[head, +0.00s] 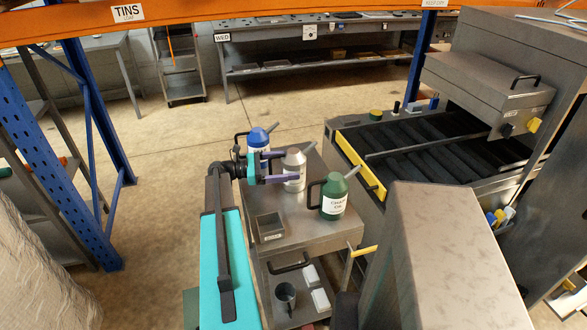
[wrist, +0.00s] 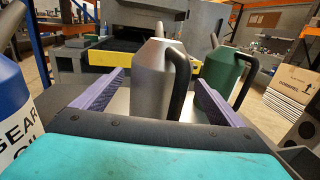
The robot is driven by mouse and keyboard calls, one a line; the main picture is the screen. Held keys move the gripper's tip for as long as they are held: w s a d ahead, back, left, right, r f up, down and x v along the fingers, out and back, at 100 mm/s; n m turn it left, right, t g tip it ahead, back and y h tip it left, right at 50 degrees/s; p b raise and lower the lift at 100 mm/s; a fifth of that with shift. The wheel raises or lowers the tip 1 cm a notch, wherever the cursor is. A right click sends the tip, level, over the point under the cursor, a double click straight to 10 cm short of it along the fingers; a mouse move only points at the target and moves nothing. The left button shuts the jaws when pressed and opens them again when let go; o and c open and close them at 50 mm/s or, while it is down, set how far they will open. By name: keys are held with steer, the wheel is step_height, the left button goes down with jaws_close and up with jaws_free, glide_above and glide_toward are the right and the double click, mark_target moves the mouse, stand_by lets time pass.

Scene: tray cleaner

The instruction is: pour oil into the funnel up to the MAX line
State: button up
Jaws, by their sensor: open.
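Three oil jugs with spouts stand on a metal cart. The blue and white jug (head: 258,141) is farthest back and reads "GEAR OIL" in the wrist view (wrist: 12,115). The grey jug (head: 295,161) is in the middle. The green jug (head: 334,203), labelled "CHAIN OIL", is at the right. My gripper (head: 289,167) is open, its purple fingers on either side of the grey jug. In the wrist view the grey jug (wrist: 150,85) stands upright between the fingers, its dark handle to the right. I cannot make out a funnel or a MAX line.
The cart top (head: 300,228) holds a small dark tray (head: 270,227) near its left edge. A mug (head: 285,294) is on the lower shelf. A roller machine (head: 430,140) stands close behind right. A blue rack post (head: 35,130) rises at left. Floor behind the cart is clear.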

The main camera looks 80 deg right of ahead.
mark_target(293, 151)
steer(key=shift+x, duration=1.05)
steer(key=c, duration=2)
steer(key=shift+o, duration=0.2)
steer(key=shift+r, duration=0.25)
steer(key=shift+r+b, duration=0.85)
steer(key=shift+r, duration=4)
steer(key=shift+w, duration=0.15)
